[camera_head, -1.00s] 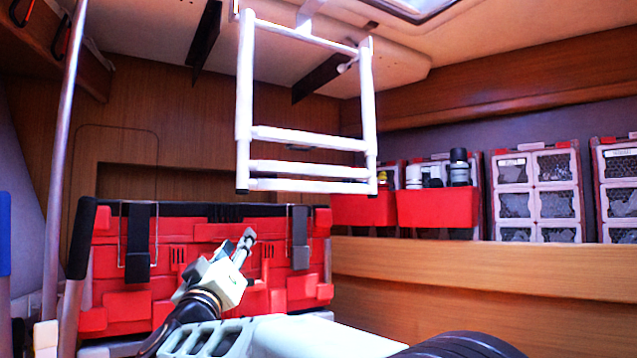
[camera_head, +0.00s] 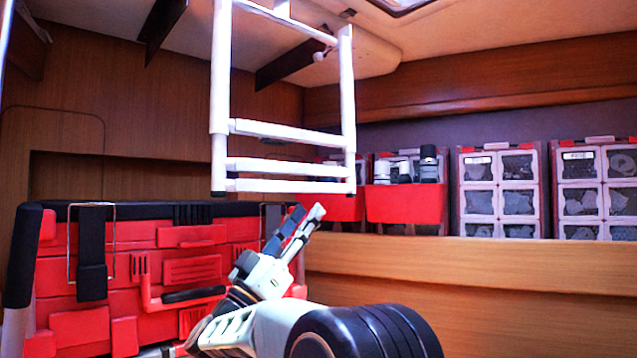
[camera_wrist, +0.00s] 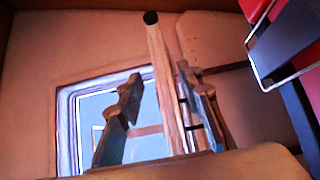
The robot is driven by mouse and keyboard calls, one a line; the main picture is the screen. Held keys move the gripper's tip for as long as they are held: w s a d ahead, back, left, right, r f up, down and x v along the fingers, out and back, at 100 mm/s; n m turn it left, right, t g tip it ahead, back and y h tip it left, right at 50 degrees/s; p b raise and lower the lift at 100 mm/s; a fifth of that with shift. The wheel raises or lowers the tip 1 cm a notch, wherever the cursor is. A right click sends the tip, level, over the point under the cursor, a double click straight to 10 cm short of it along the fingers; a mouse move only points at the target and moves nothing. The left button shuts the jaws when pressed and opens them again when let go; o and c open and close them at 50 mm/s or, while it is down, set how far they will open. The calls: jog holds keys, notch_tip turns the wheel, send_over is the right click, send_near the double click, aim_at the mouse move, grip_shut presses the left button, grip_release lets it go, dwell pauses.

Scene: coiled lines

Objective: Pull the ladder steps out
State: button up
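The white ladder (camera_head: 348,90) hangs upright from the ceiling in the head view. Its lower rungs are bunched close together, with the bottom rung (camera_head: 270,186) lowest and dark caps on the leg ends. My gripper (camera_head: 309,209) points up, just below the bottom rung and toward the right leg in the picture. In the wrist view, my gripper's two fingers (camera_wrist: 158,104) are apart, and a ladder leg (camera_wrist: 157,50) with a black end cap shows in the gap between them. I cannot tell whether they touch it. Nothing is visibly gripped.
A red case (camera_head: 120,265) with black straps stands behind my arm at left. A wooden ledge (camera_head: 480,265) at right carries red bins (camera_head: 405,203) and boxes with mesh fronts (camera_head: 498,195). A ceiling hatch (camera_wrist: 70,110) shows in the wrist view.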

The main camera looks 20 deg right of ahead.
jog(key=p+x, duration=0.2)
jog(key=x, duration=0.8)
jog(key=shift+d, duration=0.1)
grip_shut()
